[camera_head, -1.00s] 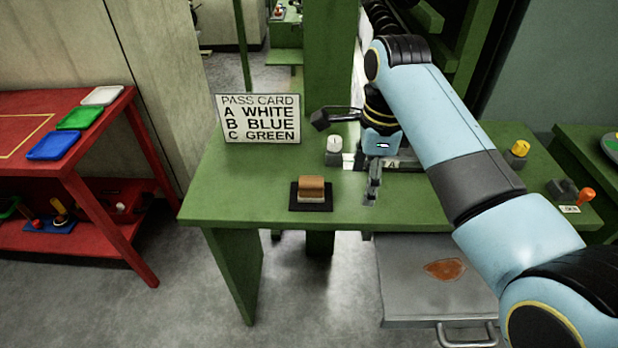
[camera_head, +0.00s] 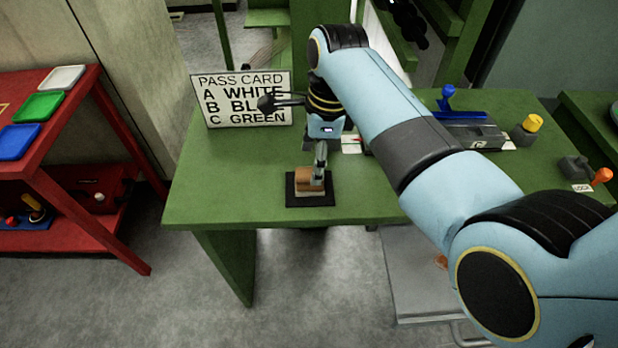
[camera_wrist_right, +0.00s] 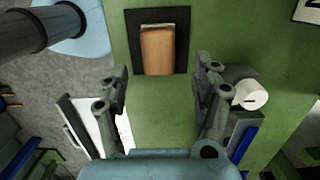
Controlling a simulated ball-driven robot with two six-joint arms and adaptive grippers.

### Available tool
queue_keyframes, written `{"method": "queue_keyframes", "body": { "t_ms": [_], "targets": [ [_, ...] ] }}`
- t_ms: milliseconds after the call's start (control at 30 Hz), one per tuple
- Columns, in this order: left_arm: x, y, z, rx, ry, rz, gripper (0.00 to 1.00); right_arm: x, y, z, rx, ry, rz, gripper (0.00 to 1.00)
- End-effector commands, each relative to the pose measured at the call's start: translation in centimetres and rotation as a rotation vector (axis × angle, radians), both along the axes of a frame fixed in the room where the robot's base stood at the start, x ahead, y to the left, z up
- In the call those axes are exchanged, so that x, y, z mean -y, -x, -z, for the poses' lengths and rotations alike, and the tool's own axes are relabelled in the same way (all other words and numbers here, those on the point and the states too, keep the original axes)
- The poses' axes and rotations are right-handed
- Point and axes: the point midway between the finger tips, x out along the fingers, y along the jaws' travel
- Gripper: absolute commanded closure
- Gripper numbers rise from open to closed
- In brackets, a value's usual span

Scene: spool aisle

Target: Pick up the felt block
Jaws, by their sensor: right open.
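The felt block (camera_head: 305,186), with a brown top and a pale lower part, sits on a black square pad (camera_head: 325,200) near the front of the green table. In the right wrist view the block (camera_wrist_right: 158,50) lies ahead of the fingers, on the pad (camera_wrist_right: 134,40). My right gripper (camera_head: 320,160) is above and just behind the block, partly overlapping it in the head view. In the right wrist view the right gripper (camera_wrist_right: 163,78) is open, its fingers apart on either side with nothing between them. I cannot tell whether a finger touches the block. My left gripper is not in view.
A pass card sign (camera_head: 240,115) stands at the table's back left. A blue-handled device (camera_head: 447,98), a yellow knob (camera_head: 532,123) and an orange lever (camera_head: 601,175) are on the right. A red shelf (camera_head: 75,115) with trays stands left. The table's front left is clear.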

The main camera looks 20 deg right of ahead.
Motion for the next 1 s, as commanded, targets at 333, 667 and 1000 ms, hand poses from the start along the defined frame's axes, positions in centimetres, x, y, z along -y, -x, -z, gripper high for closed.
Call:
{"method": "queue_keyframes", "body": {
  "t_ms": [333,667,1000],
  "targets": [
    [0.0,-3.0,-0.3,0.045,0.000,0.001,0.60,-1.1,-0.2,4.5,-0.002,0.000,0.000,0.35],
    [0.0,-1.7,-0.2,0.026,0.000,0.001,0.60,-1.2,-0.2,4.9,-0.001,0.001,0.000,0.41],
    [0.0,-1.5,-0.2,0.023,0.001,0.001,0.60,-1.2,-0.2,4.9,-0.001,0.001,0.000,0.86]
  ]
}}
